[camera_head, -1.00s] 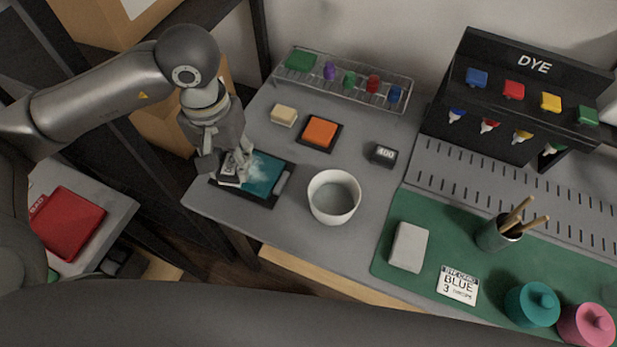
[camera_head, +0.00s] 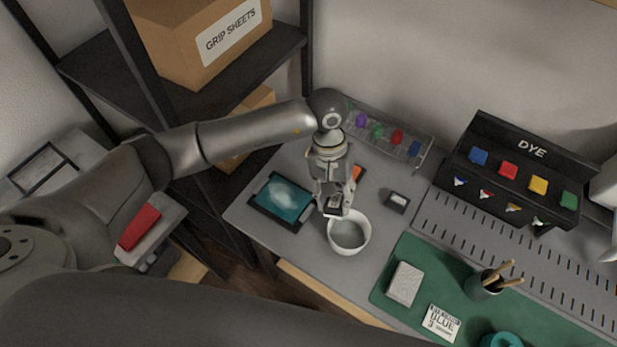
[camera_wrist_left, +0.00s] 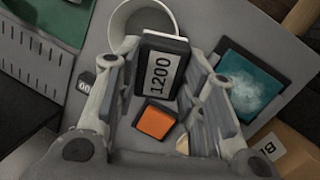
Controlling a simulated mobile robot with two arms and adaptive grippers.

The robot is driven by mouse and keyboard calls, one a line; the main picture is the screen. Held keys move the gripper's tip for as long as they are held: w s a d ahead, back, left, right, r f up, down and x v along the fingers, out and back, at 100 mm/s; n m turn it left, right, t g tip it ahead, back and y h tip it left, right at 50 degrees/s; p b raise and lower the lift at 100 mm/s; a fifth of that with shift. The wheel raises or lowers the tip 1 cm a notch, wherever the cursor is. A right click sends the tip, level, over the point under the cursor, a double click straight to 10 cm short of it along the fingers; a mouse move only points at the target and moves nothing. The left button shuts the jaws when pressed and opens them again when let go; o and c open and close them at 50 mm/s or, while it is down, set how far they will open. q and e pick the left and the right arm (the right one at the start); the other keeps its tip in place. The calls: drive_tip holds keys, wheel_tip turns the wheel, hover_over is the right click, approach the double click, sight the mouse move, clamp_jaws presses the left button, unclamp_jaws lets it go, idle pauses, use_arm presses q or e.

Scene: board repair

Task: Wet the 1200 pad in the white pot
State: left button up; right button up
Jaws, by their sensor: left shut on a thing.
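The pot holds greyish liquid. I cannot tell whether the pad touches the rim. My right gripper is out of view.
A teal board (camera_head: 283,199) with a pale dusty patch lies left of the pot. A small dark 400 pad (camera_head: 397,201) lies to its right. An orange block (camera_wrist_left: 155,122) is close by. The dye rack (camera_head: 510,175) and a brush cup (camera_head: 484,285) stand further right.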

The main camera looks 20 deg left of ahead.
use_arm(q)
drive_tip(key=b+x, duration=0.1)
drive_tip(key=x, duration=0.2)
drive_tip(key=d+b+x, duration=0.1)
drive_tip(key=b+x, duration=0.1)
drive_tip(key=x, duration=0.1)
drive_tip(key=w+d+b+x, duration=0.1)
drive_tip(key=x, duration=0.3)
drive_tip(key=shift+d+r, duration=0.1)
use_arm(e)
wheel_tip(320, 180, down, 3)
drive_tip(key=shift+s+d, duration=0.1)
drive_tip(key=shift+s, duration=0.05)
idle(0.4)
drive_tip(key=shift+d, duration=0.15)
use_arm(q)
drive_tip(key=shift+r, duration=0.15)
wheel_tip(320, 180, up, 7)
drive_tip(key=p, duration=0.1)
drive_tip(key=shift+p, duration=0.4)
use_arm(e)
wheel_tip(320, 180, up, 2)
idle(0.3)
